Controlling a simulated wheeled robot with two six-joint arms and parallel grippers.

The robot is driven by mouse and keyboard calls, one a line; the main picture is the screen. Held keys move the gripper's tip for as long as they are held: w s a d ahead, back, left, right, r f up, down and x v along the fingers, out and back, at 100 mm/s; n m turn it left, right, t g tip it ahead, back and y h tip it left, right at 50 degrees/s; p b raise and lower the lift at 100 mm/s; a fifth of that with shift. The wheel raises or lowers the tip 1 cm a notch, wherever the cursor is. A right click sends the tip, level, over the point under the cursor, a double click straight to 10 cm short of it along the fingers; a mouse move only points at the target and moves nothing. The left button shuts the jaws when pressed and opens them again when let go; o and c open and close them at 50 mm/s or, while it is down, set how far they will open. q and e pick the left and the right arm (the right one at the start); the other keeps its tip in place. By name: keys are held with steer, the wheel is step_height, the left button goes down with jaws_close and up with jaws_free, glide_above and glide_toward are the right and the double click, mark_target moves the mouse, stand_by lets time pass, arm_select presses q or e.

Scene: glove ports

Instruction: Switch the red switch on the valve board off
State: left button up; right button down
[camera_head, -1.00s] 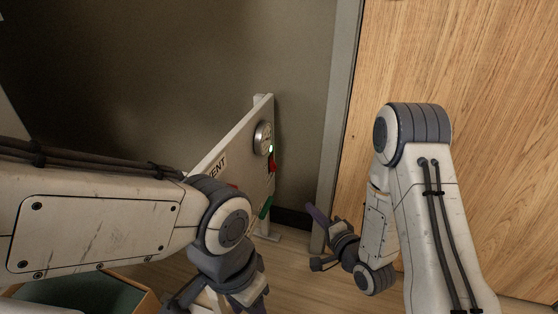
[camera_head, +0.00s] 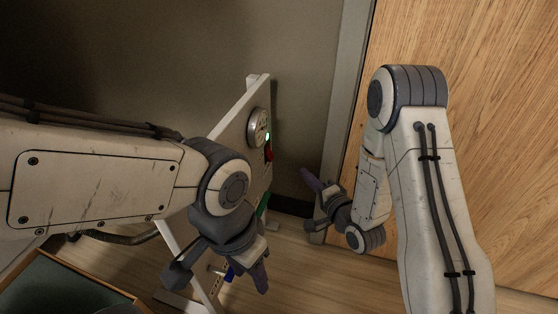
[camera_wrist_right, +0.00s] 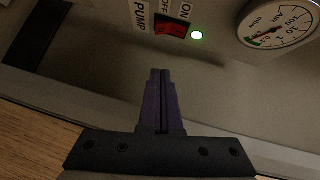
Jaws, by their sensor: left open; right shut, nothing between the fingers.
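The valve board (camera_head: 232,126) stands upright at the middle, seen at a steep angle. The red switch (camera_head: 268,153) is on its face below a lit green light (camera_head: 267,136). In the right wrist view the red switch (camera_wrist_right: 170,30) is a rocker beside the words PUMP, OFF and ON, with the green light (camera_wrist_right: 197,35) lit. My right gripper (camera_wrist_right: 160,72) is shut and empty, its tips apart from the switch and pointing towards it. It also shows in the head view (camera_head: 306,174), right of the board. My left gripper (camera_head: 218,280) is open and empty, low in front of the board.
A round gauge (camera_head: 258,128) sits above the switch. A green part (camera_head: 263,205) and a blue part (camera_head: 230,273) show lower on the board. A dark-lined box (camera_head: 60,285) is at the lower left. A wooden door (camera_head: 490,150) is at the right.

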steer(key=b, duration=0.4)
glide_toward(273, 154)
steer(key=w+d, duration=0.1)
steer(key=w, duration=0.3)
steer(key=shift+w+a+f+b, duration=0.2)
steer(key=shift+w+a+b, duration=0.1)
steer(key=shift+a, duration=0.3)
steer(key=shift+w+a+f+b, duration=0.15)
steer(key=shift+a+b, duration=0.1)
steer(key=shift+a, duration=0.3)
steer(key=shift+w+a+f+b, duration=0.2)
steer(key=shift+w+a+b, duration=0.1)
steer(key=shift+a, duration=0.3)
